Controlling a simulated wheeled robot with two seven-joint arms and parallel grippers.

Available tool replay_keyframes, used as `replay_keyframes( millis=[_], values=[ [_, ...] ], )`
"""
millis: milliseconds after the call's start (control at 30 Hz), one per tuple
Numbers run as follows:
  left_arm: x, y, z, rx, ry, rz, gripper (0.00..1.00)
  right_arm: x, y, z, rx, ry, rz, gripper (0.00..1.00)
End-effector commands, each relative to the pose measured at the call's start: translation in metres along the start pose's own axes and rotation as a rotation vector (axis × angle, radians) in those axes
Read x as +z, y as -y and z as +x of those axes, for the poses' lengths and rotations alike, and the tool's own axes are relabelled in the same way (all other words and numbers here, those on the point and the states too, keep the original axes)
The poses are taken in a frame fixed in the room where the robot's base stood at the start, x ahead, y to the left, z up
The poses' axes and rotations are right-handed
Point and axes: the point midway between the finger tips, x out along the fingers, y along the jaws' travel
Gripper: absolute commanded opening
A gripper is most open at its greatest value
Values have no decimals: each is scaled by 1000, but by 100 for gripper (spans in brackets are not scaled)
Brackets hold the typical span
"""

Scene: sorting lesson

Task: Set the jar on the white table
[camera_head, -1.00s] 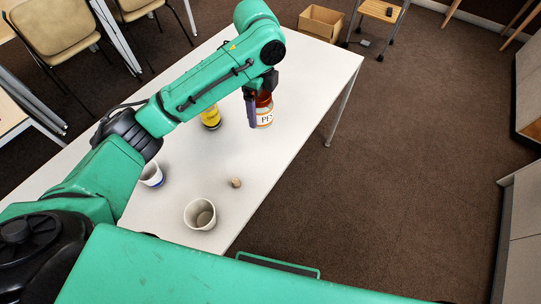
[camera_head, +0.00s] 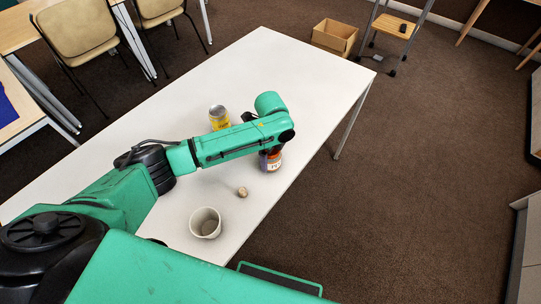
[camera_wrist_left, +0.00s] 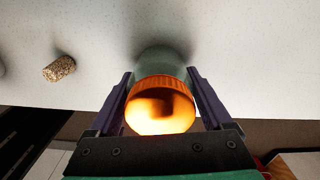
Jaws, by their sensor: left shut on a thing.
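The jar (camera_head: 273,162) has an orange lid and a pale label, and shows beneath the end of my left arm in the head view. My left gripper (camera_head: 264,156) is shut on it, with the arm hiding part of the jar. In the left wrist view the lid of the jar (camera_wrist_left: 160,108) sits between the two dark fingers. The jar looks upright, at or just above the white table (camera_head: 305,75); I cannot tell whether its base touches. My right gripper is not in view.
A yellow can (camera_head: 219,117) stands beyond my arm. A white cup (camera_head: 205,223) and a small cork (camera_head: 242,191) are on the near part of the table. The table's right edge is close to the jar. The far part of the tabletop is clear.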

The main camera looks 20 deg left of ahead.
Motion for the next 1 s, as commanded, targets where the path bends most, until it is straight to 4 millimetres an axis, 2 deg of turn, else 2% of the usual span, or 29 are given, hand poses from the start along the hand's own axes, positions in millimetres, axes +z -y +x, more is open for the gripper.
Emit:
replay_keyframes(
  millis=[33,67,100,300,400,467,800,900,1000],
  values=[
    [0,0,2,1,0,0,87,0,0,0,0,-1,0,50],
    [0,0,1,0,0,0,99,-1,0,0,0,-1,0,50],
    [0,0,1,1,0,0,100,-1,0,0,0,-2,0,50],
    [0,0,0,1,0,0,100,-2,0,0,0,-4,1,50],
    [0,0,-8,0,-1,1,100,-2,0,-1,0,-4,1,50],
    [0,1,-18,-2,-2,0,100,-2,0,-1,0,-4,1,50],
    [0,1,-105,-2,-1,0,100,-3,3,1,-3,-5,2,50],
    [0,0,-118,0,-1,0,100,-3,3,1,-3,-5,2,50],
    [0,0,-122,1,-1,0,100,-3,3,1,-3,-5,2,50]
  ],
)
